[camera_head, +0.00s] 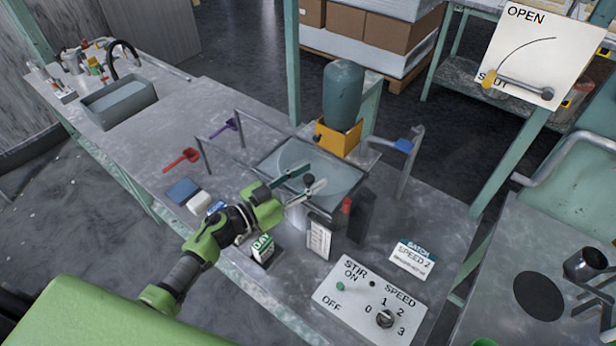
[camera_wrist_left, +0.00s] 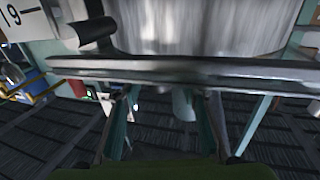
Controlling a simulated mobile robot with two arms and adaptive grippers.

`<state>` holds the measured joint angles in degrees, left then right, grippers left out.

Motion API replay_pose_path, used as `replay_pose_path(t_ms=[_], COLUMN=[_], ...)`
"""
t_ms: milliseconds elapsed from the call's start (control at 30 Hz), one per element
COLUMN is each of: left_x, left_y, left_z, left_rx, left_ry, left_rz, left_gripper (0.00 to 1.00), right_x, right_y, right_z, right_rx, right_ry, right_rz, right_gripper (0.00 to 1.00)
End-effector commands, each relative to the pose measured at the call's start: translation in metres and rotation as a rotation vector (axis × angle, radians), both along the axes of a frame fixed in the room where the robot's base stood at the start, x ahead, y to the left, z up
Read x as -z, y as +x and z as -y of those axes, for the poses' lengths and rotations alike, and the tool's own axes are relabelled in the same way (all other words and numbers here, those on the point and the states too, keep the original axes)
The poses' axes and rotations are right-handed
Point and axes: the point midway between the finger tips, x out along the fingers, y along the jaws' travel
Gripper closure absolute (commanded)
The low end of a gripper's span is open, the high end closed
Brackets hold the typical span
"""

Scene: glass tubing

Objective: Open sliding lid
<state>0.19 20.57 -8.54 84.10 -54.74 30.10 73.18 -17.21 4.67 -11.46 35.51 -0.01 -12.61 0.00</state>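A square, grey, translucent cover (camera_head: 285,157) lies over a round vessel in the middle of the bench; I take it as the sliding lid. Whether any of it is open is unclear. My left gripper (camera_head: 306,180) is over its near side, with two fingers spread apart. In the left wrist view the gripper (camera_wrist_left: 165,125) also has its fingers apart, below a long dark horizontal edge (camera_wrist_left: 240,68). A small grey rounded piece (camera_wrist_left: 183,105) shows between the fingers; I cannot tell whether it is a handle or whether they touch it. My right gripper is not in view.
A dark green tank (camera_head: 343,95) on a yellow base stands behind the cover. A red-topped dark block (camera_head: 354,220), a white scale card (camera_head: 319,241) and a STIR/SPEED panel (camera_head: 365,300) are to its right and front. Metal posts stand left.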

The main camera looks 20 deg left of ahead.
Motion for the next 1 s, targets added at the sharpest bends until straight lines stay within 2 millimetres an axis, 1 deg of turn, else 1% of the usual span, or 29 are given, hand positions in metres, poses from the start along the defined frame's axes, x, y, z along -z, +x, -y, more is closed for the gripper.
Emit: replay_pose_path(t_ms=[167,200,267,300,333,567,667,767,867,1000], left_x=[0.0,0.0,0.0,0.0,0.0,0.001,0.001,0.002,0.003,0.004], left_y=[0.0,0.0,0.0,0.0,0.0,0.001,0.005,0.011,0.02,0.035], left_z=[0.0,0.0,0.0,0.0,0.0,-0.004,-0.015,-0.032,-0.057,-0.097], left_rx=[0.0,0.0,0.0,0.0,0.0,0.0,-0.002,-0.004,-0.005,-0.007], left_ry=[0.001,0.001,0.001,0.0,0.0,0.001,0.004,0.006,0.008,0.009], left_rz=[-0.001,-0.001,-0.001,0.0,0.0,0.0,-0.001,-0.001,0.001,0.001], left_gripper=[0.62,0.72,0.88,0.98,1.0,1.0,1.0,1.0,1.0,1.0], right_x=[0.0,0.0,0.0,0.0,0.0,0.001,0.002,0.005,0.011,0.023], right_y=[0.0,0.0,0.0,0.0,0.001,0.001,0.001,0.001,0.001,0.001], right_z=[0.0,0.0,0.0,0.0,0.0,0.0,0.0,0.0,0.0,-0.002], right_rx=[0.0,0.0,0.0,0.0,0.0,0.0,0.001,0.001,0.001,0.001], right_ry=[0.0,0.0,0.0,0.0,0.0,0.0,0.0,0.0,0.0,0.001], right_rz=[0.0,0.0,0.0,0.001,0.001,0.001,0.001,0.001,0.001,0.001], right_gripper=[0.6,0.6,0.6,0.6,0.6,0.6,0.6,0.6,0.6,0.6])
